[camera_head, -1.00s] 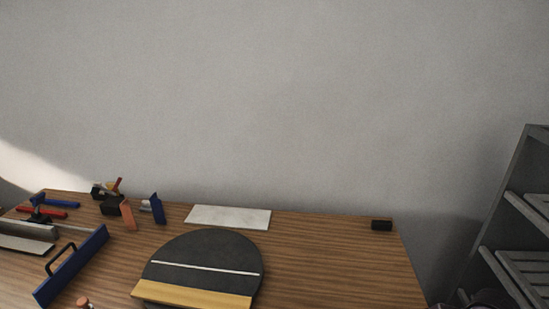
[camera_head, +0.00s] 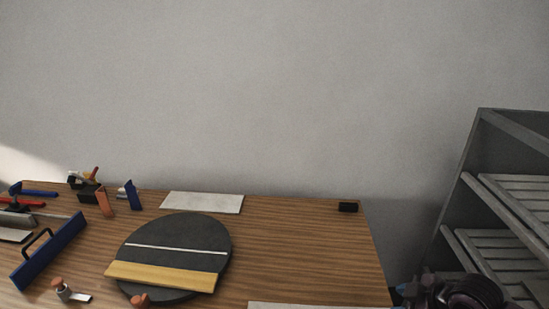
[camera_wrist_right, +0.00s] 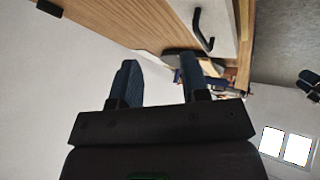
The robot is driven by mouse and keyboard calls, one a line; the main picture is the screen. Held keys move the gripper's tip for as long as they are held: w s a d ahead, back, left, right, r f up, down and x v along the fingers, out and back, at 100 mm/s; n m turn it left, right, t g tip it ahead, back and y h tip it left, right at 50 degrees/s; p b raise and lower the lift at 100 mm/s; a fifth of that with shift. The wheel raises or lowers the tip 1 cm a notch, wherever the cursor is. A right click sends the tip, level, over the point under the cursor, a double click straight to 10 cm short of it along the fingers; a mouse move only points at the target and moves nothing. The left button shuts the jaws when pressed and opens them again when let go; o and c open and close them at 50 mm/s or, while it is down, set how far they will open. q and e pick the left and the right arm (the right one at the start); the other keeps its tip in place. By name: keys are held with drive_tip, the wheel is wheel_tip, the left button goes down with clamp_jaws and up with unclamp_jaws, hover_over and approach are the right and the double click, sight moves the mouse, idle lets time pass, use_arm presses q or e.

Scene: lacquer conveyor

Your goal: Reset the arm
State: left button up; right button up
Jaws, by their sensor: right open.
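My right gripper (camera_wrist_right: 158,78) shows in the right wrist view with its two dark blue fingers apart and nothing between them. The wooden table (camera_wrist_right: 130,22) is beyond the fingers, tilted in that view.
The table (camera_head: 300,250) holds a black round disc (camera_head: 175,236) with a yellow bar (camera_head: 160,276), a white plate (camera_head: 202,202), a black block (camera_head: 348,207) and a blue handled tool (camera_head: 52,255). A grey slatted rack (camera_head: 465,190) stands right. The table's right part is mostly clear.

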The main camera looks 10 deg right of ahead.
drive_tip(key=f+m+t, duration=0.1)
drive_tip(key=m, duration=0.1)
drive_tip(key=f+m+t+h, duration=0.1)
drive_tip(key=f+m+t, duration=0.1)
drive_tip(key=f+m+t+b, duration=0.1)
drive_tip(key=f+m+t, duration=0.1)
drive_tip(key=shift+w+a+h, duration=0.25)
drive_tip(key=shift+h, duration=0.05)
drive_tip(key=s+a+f+m+h+b, duration=0.1)
drive_tip(key=s+a+f+m, duration=0.3)
drive_tip(key=s+f, duration=0.6)
drive_tip(key=shift+s+a+f+m+h+b, duration=0.3)
drive_tip(key=shift+a+f+h, duration=0.1)
drive_tip(key=shift+a+f, duration=0.35)
drive_tip(key=shift+a+r, duration=0.1)
